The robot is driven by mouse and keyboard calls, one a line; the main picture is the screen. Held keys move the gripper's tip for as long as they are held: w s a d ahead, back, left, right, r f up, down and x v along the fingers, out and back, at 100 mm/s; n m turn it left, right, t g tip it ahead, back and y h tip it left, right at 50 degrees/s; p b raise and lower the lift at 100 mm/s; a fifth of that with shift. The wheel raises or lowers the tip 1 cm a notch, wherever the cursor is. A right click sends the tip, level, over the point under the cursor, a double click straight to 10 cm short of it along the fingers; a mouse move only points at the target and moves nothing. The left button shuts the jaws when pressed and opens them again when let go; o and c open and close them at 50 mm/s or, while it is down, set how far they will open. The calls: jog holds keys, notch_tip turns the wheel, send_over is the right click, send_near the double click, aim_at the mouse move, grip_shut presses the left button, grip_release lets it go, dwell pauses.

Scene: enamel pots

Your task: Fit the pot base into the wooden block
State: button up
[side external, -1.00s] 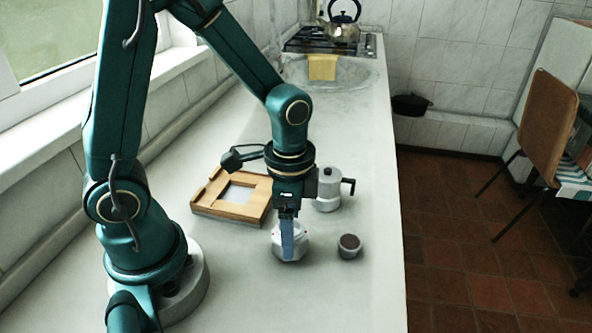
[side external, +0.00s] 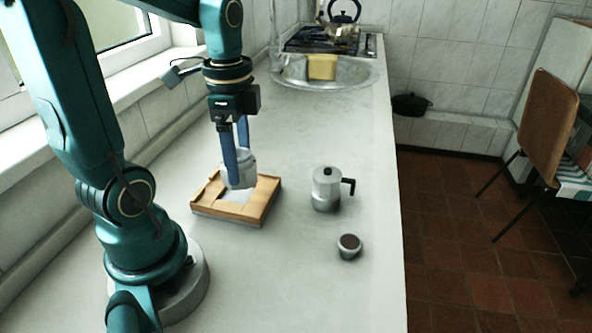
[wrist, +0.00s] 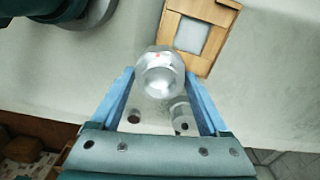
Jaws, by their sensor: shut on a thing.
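The silver pot base (side external: 241,170) is held upright between the blue fingers of my gripper (side external: 238,165). In the side view it hangs over the wooden block (side external: 266,197), in front of its square opening; a small gap below it is hard to judge. In the wrist view the pot base (wrist: 160,76) sits between the two fingertips of my gripper (wrist: 160,82). The wooden block (wrist: 175,24) lies beyond it there, with its pale square recess showing empty. The gripper is shut on the pot base, and one finger partly hides it in the side view.
A moka pot top with black handle (side external: 327,189) stands right of the block. A small cup with dark filling (side external: 349,246) stands nearer the camera. The counter (side external: 300,285) around them is clear. Its right edge drops to the tiled floor.

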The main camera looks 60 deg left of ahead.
jog(key=shift+a+r, duration=0.15)
jog(key=shift+a, duration=0.15)
jog(key=shift+w+a+f+n, duration=0.2)
jog(key=shift+a+f+n, duration=0.75)
jog(key=shift+f, duration=0.4)
jog(key=shift+w+a+f+n, duration=0.15)
jog(key=shift+a+f+n, duration=0.55)
jog(key=shift+a+f, duration=0.5)
jog(key=shift+w+a+f+n, duration=0.2)
jog(key=shift+a+f+n, duration=0.65)
jog(key=shift+f, duration=0.6)
jog(key=shift+f, duration=1)
